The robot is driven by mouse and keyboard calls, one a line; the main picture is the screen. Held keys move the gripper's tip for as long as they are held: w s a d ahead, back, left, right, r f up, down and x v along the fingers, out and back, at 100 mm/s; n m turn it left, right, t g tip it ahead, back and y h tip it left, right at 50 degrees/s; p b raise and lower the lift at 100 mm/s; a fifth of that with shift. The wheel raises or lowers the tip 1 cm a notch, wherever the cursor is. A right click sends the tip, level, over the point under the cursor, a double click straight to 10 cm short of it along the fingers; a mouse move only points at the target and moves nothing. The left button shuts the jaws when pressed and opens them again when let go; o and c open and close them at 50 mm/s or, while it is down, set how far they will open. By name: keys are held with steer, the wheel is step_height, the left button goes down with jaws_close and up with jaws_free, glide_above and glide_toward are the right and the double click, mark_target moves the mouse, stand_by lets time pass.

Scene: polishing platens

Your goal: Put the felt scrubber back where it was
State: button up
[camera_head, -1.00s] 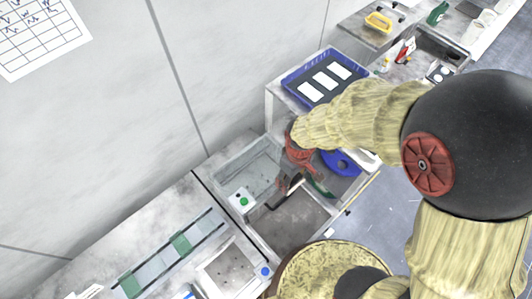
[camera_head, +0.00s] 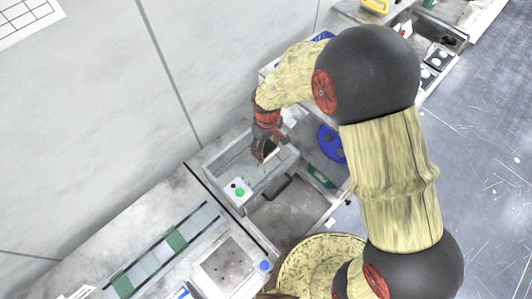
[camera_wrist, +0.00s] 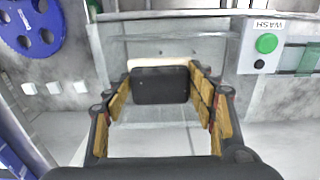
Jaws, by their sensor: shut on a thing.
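The felt scrubber (camera_wrist: 160,86) is a black block with a cream felt edge, seen in the middle of the wrist view. My gripper (camera_wrist: 160,74) is shut on it, one finger on each side. In the head view my gripper (camera_head: 264,145) points down over the clear-walled wash tank (camera_head: 232,166), with the scrubber (camera_head: 270,153) at its tips. I cannot tell whether the scrubber touches anything below. Its felt face is mostly hidden.
A white box with a green button, marked WASH (camera_wrist: 267,43), is at the tank's near end. A grey basin (camera_head: 300,213) adjoins the tank. A blue disc with holes (camera_head: 331,143) and a green item (camera_head: 321,176) lie to the right.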

mark_target(266, 152)
steer(key=shift+w+a+f, duration=0.15)
steer(key=shift+w+f, duration=0.05)
steer(key=shift+f, duration=0.2)
steer(key=shift+f+b, duration=0.9)
steer(key=shift+f, duration=0.6)
steer(key=shift+f, duration=0.15)
steer(key=o, duration=1.2)
step_height(266, 152, up, 12)
steer(key=shift+r+b, duration=0.25)
steer(key=shift+b, duration=0.65)
